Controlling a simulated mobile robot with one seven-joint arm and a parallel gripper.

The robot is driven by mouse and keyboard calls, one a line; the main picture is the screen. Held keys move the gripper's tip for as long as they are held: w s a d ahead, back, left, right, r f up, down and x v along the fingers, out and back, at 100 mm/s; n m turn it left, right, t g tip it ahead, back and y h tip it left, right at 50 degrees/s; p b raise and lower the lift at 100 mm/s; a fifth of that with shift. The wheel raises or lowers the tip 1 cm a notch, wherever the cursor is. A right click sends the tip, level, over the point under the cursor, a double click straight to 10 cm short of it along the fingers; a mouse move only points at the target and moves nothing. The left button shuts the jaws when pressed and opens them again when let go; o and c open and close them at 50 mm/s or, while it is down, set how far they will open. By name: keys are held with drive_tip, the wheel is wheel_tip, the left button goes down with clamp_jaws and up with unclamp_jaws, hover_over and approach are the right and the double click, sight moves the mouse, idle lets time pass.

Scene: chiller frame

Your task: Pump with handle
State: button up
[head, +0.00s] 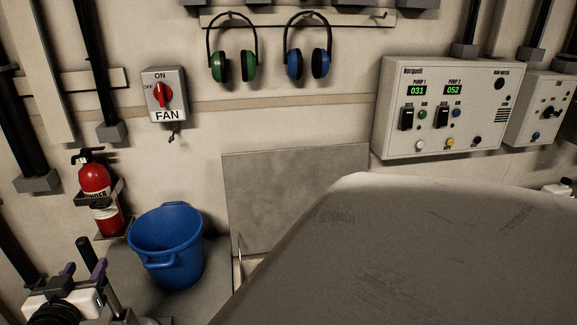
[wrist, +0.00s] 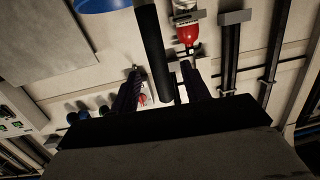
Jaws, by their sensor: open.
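The pump handle, a black round bar (head: 86,252), stands at the lower left of the head view, tilted slightly. It also shows in the wrist view (wrist: 154,50), running down from the top edge between my fingers. My gripper (head: 83,270) has purplish fingers and is open, with one finger to each side of the bar. The wrist view shows the two fingers of my gripper (wrist: 161,72) spread apart, with the bar between them. I cannot tell whether either finger touches it. The pump's body is mostly hidden in the head view.
A blue bucket (head: 166,248) stands right of my gripper, and a red fire extinguisher (head: 95,183) hangs behind. A grey panel (head: 290,190) leans at the wall. A large dark grey surface, which I cannot identify, covers the lower right. A pump control box (head: 446,108) hangs at right.

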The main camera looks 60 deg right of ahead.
drive_tip(key=p+v, duration=0.7)
drive_tip(key=v, duration=0.3)
drive_tip(key=shift+s+a, duration=0.2)
